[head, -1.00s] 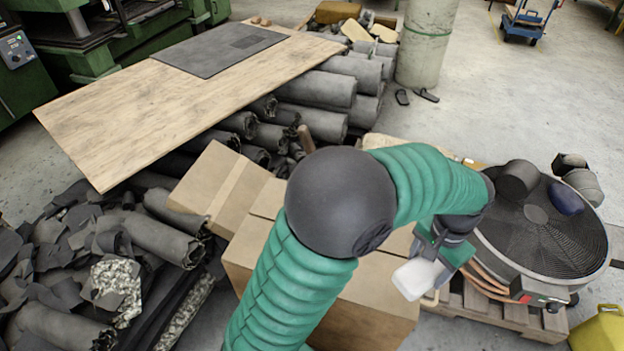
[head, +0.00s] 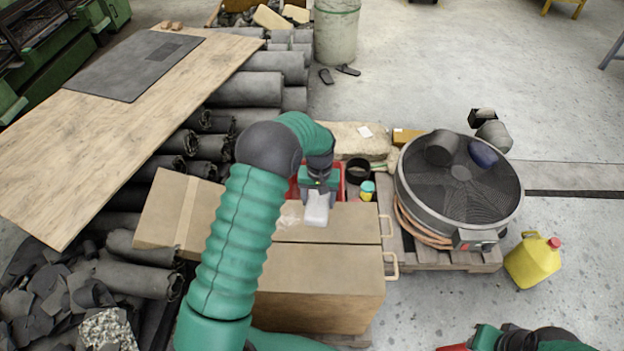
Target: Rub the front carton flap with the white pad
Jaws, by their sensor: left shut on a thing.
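The brown carton (head: 320,308) stands in the lower middle of the head view. Its near top panel, the front flap (head: 325,268), lies flat, and a far top panel (head: 350,228) lies behind it. My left gripper (head: 318,192) is shut on the white pad (head: 316,210), over the far part of the carton top. I cannot tell whether the pad touches the cardboard. My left arm hides part of the carton's left side. My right gripper (head: 478,341) shows only partly at the bottom edge, its jaws unclear.
A round fan (head: 460,180) and a yellow jug (head: 533,260) are to the right. Two handles (head: 390,264) stick out from the carton's right side. A dark pot (head: 357,170) and a small jar (head: 367,190) stand behind it. Dark rolls (head: 245,90) and a wooden board (head: 110,130) are left.

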